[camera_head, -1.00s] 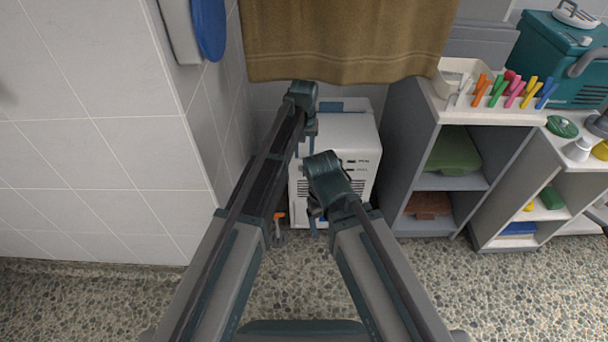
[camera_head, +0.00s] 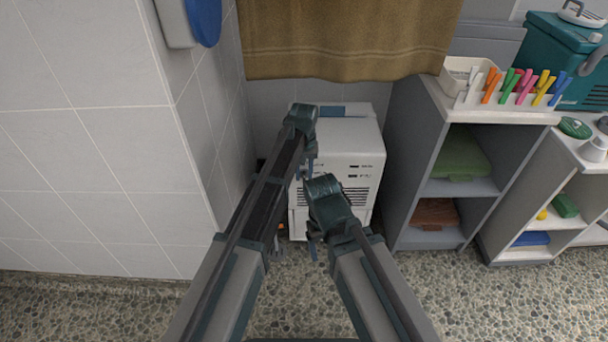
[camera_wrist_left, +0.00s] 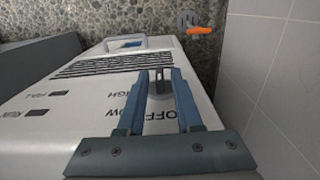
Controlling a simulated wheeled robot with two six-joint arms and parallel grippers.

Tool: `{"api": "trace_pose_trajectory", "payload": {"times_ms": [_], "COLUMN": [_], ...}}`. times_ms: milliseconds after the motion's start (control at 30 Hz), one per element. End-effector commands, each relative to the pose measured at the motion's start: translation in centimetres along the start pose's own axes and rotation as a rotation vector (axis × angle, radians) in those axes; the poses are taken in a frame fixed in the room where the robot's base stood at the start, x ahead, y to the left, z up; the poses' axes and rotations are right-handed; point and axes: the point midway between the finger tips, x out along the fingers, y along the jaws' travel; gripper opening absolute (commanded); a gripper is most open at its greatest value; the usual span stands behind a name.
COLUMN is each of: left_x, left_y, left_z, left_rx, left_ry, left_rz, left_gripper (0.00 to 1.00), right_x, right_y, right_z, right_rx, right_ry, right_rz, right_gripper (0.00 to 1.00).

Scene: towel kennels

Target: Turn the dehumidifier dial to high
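The white dehumidifier (camera_head: 362,150) stands on the floor against the back wall, below the hanging towel. In the left wrist view its panel (camera_wrist_left: 95,104) shows the words OFF, LOW and HIGH, partly covered by my fingers. The grey dial (camera_wrist_left: 160,82) stands up between the two fingers of my left gripper (camera_wrist_left: 161,76), with a gap on each side. The left gripper (camera_head: 307,172) is open, at the front left of the dehumidifier in the head view, where the dial is hidden. My right gripper (camera_head: 314,246) hangs low before the dehumidifier; its fingers are too small to judge.
A tiled wall (camera_head: 100,150) stands close on the left. A grey shelf unit (camera_head: 415,165) stands close on the right. A brown towel (camera_head: 345,40) hangs above. An orange-handled object (camera_wrist_left: 198,30) lies near the wall.

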Motion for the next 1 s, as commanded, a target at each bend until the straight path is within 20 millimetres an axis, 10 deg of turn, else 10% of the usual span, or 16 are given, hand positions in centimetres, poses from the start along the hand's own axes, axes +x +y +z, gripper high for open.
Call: {"api": "trace_pose_trajectory", "payload": {"times_ms": [167, 967, 1000], "left_x": [0.0, 0.03, 0.03], "left_y": [0.0, 0.21, 0.21], "left_z": [0.0, 0.01, 0.01], "left_rx": [0.0, 0.0, 0.0], "left_ry": [0.0, 0.0, 0.0], "left_rz": [0.0, -0.125, -0.125], "left_gripper": [0.0, 0.0, 0.14], "right_x": [0.0, 0.2, 0.2], "right_y": [0.0, -0.02, -0.02], "right_z": [0.0, -0.01, -0.01], "right_rx": [0.0, 0.0, 0.0], "right_ry": [0.0, 0.0, 0.0], "right_rz": [0.0, 0.0, 0.0], "right_gripper": [0.8, 0.8, 0.8]}}
